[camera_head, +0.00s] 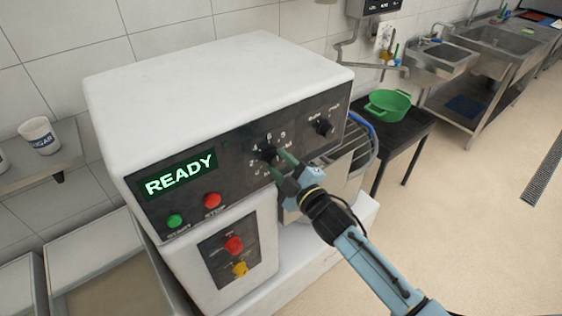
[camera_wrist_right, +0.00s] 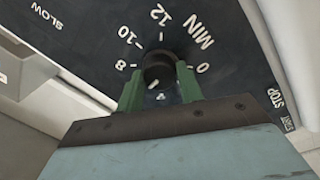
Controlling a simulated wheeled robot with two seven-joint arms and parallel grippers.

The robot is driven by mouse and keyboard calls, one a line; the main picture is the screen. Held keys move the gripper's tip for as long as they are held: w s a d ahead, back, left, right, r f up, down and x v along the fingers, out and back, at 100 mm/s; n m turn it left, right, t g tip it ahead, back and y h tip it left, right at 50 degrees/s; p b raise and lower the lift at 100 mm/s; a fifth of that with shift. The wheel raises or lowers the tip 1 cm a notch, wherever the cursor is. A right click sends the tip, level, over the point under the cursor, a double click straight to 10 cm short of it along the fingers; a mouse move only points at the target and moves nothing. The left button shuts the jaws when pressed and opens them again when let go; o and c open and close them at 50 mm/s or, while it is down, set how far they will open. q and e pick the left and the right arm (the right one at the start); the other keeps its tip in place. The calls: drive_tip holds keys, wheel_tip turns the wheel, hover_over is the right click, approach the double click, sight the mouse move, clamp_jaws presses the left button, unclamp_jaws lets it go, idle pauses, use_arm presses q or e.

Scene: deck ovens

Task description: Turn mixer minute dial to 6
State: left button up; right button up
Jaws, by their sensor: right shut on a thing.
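The mixer minute dial (camera_head: 268,153) is a small black knob on the mixer's dark front panel, ringed by white numbers. It also shows in the right wrist view (camera_wrist_right: 158,70), with 8, 10, 12, MIN and 0 readable around it. A short pale mark on the knob points toward the lower left of that view; the number it points at is hidden by my gripper. My right gripper (camera_head: 283,165) is shut on the knob, with one green finger on each side of it in the wrist view (camera_wrist_right: 160,88). My left gripper is out of view.
The panel (camera_head: 235,165) also has a READY display (camera_head: 181,174), a green START button (camera_head: 175,221), a red STOP button (camera_head: 212,200) and another black knob (camera_head: 323,127) at right. Red (camera_head: 233,245) and yellow (camera_head: 240,269) controls sit below. A green bowl (camera_head: 387,104) stands on a black table behind.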

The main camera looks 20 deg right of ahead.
drive_tip(key=shift+r+m, duration=0.1)
drive_tip(key=shift+m, duration=0.3)
drive_tip(key=o, duration=1)
drive_tip(key=shift+s+d+f, duration=0.1)
drive_tip(key=shift+s+f, duration=0.1)
drive_tip(key=shift+s, duration=0.1)
drive_tip(key=b+v, duration=0.1)
drive_tip(key=v, duration=1.1)
drive_tip(key=shift+s+b, duration=0.35)
drive_tip(key=shift+d+r, duration=0.1)
